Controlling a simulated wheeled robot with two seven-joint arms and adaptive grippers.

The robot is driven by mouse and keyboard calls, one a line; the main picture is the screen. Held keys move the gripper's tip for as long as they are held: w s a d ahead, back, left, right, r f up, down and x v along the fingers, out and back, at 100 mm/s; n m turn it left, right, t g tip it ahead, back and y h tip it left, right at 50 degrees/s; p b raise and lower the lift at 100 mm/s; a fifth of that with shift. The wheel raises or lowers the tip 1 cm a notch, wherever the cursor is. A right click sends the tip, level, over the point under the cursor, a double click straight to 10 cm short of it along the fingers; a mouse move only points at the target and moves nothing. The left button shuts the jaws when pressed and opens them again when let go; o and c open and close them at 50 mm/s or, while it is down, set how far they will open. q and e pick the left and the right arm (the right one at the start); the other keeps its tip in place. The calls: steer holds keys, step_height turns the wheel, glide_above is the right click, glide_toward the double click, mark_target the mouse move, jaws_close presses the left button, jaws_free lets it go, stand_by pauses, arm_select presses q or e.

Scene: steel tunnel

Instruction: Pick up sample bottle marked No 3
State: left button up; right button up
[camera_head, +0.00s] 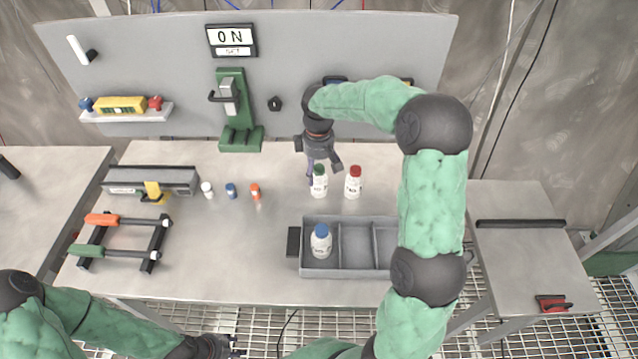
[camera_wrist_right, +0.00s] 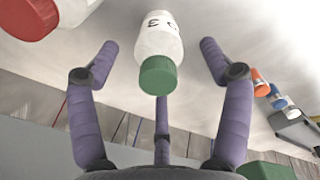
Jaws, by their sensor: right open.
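The white bottle with a green cap (camera_head: 319,184) stands upright on the bench, behind the grey tray. In the right wrist view the bottle (camera_wrist_right: 160,38) shows a mark like a 3, upside down. My right gripper (camera_head: 323,176) is over it from behind. Its purple fingers (camera_wrist_right: 158,52) are spread open on either side of the bottle, with gaps showing. A red-capped bottle (camera_head: 353,183) stands just to the right, also in the wrist view (camera_wrist_right: 45,15). A blue-capped bottle (camera_head: 320,242) stands in the tray's left compartment. My left gripper (camera_head: 222,346) is low at the bottom edge, its fingers unclear.
The grey divided tray (camera_head: 302,266) sits at the bench front; my right arm covers its right end. Small white, blue and orange capped items (camera_head: 231,191) stand to the left. A green fixture (camera_head: 240,138) stands behind. A rack with orange and green handles (camera_head: 125,250) lies at left.

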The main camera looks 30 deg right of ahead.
mark_target(319, 176)
step_height(319, 176, down, 3)
steer(key=shift+d+f+b, duration=0.1)
steer(key=shift+f+b, duration=0.1)
steer(key=shift+b, duration=0.25)
steer(key=shift+r, duration=0.1)
steer(key=c, duration=1.4)
